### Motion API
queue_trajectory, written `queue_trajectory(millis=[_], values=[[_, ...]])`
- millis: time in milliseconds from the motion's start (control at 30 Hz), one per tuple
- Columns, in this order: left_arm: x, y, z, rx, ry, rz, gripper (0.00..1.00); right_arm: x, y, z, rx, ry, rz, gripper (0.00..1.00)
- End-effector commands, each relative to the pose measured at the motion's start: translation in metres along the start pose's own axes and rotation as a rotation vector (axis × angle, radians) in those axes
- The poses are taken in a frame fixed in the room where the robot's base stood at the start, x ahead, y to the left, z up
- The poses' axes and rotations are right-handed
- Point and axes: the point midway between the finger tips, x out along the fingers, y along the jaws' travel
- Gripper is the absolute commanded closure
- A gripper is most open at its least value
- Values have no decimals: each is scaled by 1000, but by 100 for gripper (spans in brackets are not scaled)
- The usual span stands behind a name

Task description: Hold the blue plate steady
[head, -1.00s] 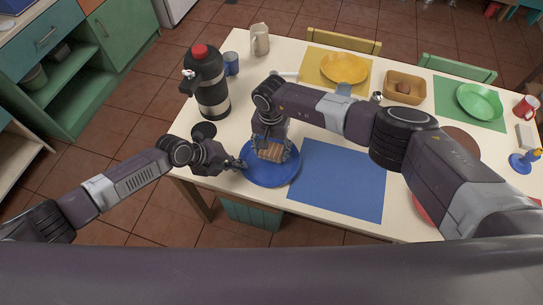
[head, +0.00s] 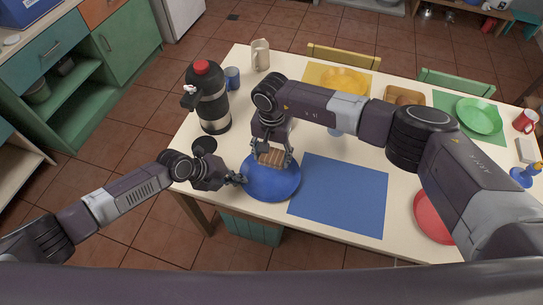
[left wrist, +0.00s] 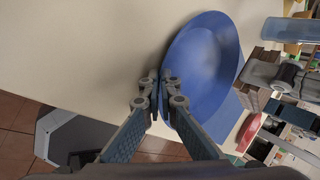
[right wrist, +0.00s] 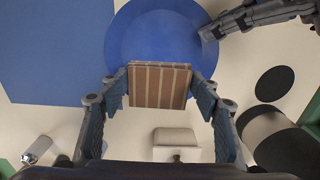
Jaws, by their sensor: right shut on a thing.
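The blue plate (head: 268,188) lies at the near left edge of the table, left of the blue mat. My left gripper (head: 240,178) is at its left rim. In the left wrist view its two fingertips (left wrist: 161,78) are close together with the rim of the plate (left wrist: 208,60) between them. My right gripper (head: 272,156) is shut on a brown striped block (right wrist: 160,86), held between its two fingers over the far part of the plate. The exact height of the block above the plate is hard to tell.
A black flask with a red top (head: 208,98), a blue cup (head: 232,77) and a pitcher (head: 261,54) stand at the back left. The blue mat (head: 340,195) is bare. A red plate (head: 430,215) is partly hidden by my right arm.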

Motion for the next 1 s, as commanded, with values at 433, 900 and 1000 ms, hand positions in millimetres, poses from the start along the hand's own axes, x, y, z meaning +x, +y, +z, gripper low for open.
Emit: queue_trajectory(millis=[433,900,1000], values=[[0,0,0,0,0,1,75,0,0,0,0,0,0,65],[-20,1,1,2,-1,2,75,0,0,0,-1,0,0,65],[-40,1,1,1,-2,1,75,0,0,0,0,0,0,65]])
